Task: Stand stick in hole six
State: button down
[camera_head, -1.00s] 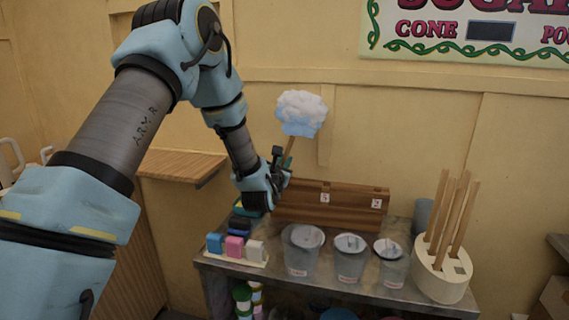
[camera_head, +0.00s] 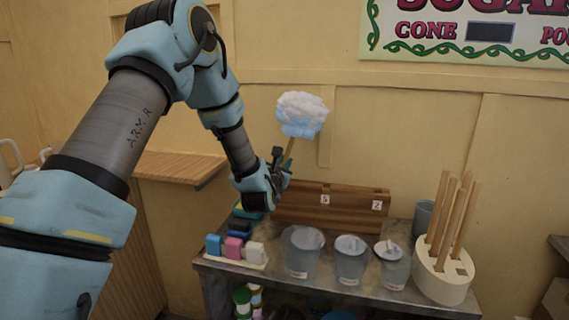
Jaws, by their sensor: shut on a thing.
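My gripper (camera_head: 281,163) is shut on a wooden stick (camera_head: 292,146) topped with a fluffy white-blue candy floss (camera_head: 301,113). The stick stands nearly upright, tilted slightly right at the top, above the left part of the wooden rack. The brown wooden rack (camera_head: 350,209) stands at the back of the metal table, with small white number labels on it. Its left end is partly behind my gripper and arm. The holes in it are not clear from here, and I cannot tell which one is six.
Several clear tubs (camera_head: 351,262) stand in front of the rack. A cream holder (camera_head: 439,278) with several bare sticks is at right, and a grey cup (camera_head: 424,216) is behind it. Blue, pink and white blocks (camera_head: 234,247) sit at left. A sign (camera_head: 465,30) hangs on the wall.

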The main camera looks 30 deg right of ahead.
jog(key=shift+f+b, duration=1.1)
jog(key=shift+b, duration=0.1)
jog(key=c, duration=0.8)
grip_release()
jog(key=shift+o, duration=0.2)
jog(key=shift+w+a, duration=0.1)
jog(key=shift+w+a, duration=0.2)
jog(key=shift+a, duration=0.05)
jog(key=shift+w, duration=0.1)
